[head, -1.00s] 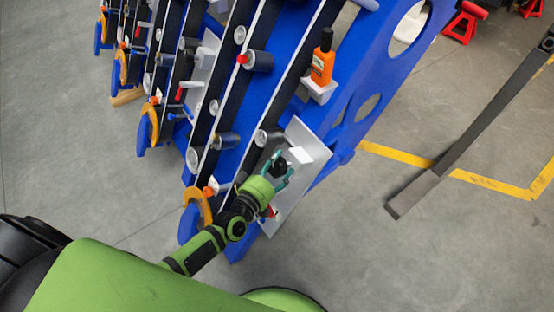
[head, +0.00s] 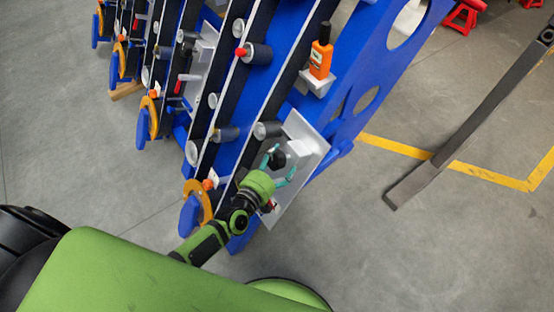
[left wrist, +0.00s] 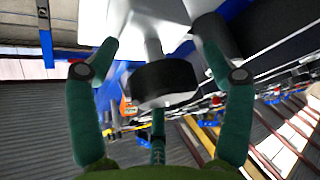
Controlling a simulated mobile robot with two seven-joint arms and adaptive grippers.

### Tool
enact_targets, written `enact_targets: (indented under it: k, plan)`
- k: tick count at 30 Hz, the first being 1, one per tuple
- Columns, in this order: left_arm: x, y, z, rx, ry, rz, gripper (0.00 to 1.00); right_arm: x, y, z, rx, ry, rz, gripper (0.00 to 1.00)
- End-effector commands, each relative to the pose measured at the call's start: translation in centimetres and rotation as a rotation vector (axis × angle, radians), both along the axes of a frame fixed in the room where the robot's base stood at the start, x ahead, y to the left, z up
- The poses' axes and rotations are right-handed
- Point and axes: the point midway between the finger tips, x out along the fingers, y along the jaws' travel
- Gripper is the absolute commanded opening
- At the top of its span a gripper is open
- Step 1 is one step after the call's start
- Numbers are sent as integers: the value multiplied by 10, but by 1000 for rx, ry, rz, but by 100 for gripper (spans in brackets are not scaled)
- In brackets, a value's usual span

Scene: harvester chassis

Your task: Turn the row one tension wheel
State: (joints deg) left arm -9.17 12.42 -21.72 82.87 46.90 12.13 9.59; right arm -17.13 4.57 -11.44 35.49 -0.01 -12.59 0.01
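The row one tension wheel is a short black knob (head: 277,158) on a light shaft, mounted on a white block on the pale plate (head: 309,168) of the blue chassis. In the left wrist view, the black wheel (left wrist: 165,82) is large and central, with its shaft running up to the white block. My left gripper (head: 280,167) is open at the wheel. Its teal fingers stand around the wheel; in the left wrist view, gaps show between the side fingers and the wheel. Contact by the lower finger is unclear. My right gripper is out of view.
Rollers, orange hooks (head: 197,203) and blue discs line the chassis rows on the left. A dark beam (head: 470,125) crosses the right side. Grey floor with yellow lines (head: 490,181) is mostly clear.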

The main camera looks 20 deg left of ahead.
Motion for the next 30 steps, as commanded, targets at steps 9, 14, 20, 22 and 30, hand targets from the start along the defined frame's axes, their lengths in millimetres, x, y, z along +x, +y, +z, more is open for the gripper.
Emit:
enact_targets:
  k: [9,14,20,22,30]
  plan:
    - [-8,3,4,1,-7,2,80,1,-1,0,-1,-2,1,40]
    - [-37,10,9,1,-4,2,80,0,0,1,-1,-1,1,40]
    - [-79,19,16,2,-2,1,80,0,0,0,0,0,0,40]
    - [-91,22,18,2,-1,0,80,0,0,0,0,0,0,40]
    - [-114,27,23,2,-3,0,80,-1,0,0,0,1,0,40]
